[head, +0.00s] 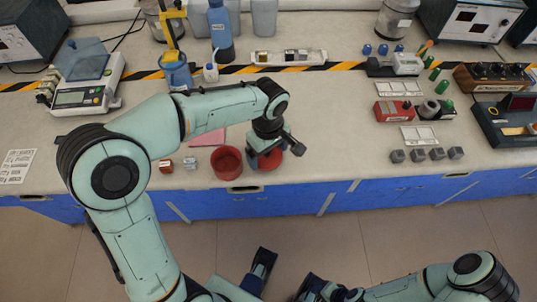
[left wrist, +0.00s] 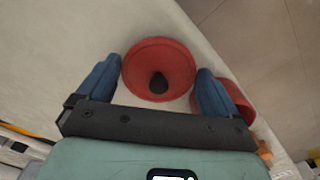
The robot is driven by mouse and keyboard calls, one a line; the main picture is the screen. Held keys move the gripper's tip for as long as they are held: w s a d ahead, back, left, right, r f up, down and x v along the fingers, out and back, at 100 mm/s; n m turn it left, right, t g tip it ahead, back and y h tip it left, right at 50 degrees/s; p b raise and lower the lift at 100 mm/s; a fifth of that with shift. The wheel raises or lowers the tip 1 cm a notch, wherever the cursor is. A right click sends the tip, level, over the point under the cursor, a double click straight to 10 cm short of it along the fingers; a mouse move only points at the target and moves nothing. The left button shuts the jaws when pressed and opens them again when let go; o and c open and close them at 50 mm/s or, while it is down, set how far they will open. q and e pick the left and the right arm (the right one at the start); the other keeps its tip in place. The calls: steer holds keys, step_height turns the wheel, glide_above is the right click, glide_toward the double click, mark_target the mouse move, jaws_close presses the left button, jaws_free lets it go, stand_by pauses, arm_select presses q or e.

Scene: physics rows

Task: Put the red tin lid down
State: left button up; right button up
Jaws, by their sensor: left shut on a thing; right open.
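The red tin lid (left wrist: 146,85) is a round red disc with a dark knob, seen between the blue fingers of my left gripper (left wrist: 158,88) in the left wrist view. In the head view the lid (head: 271,161) is partly hidden by my left gripper (head: 268,150), which is shut on it near the bench's front edge. I cannot tell whether the lid touches the bench. A red round tin (head: 227,162) stands just left of it. It also shows partly behind a finger in the left wrist view (left wrist: 237,97). My right gripper (head: 287,273) is open and empty, low in front of the bench.
A pink mat (head: 208,138) and small blocks (head: 166,166) lie left of the tin. Several grey cubes (head: 418,155) sit to the right. A white tray (head: 288,57) and bottles stand behind. The bench between the lid and the cubes is clear.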

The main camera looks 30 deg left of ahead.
arm_select(q)
steer(key=shift+f, duration=0.85)
steer(key=shift+f, duration=0.15)
steer(key=o, duration=0.7)
steer(key=shift+c, duration=0.2)
step_height(320, 180, up, 12)
steer(key=p, duration=0.2)
steer(key=shift+r, duration=0.2)
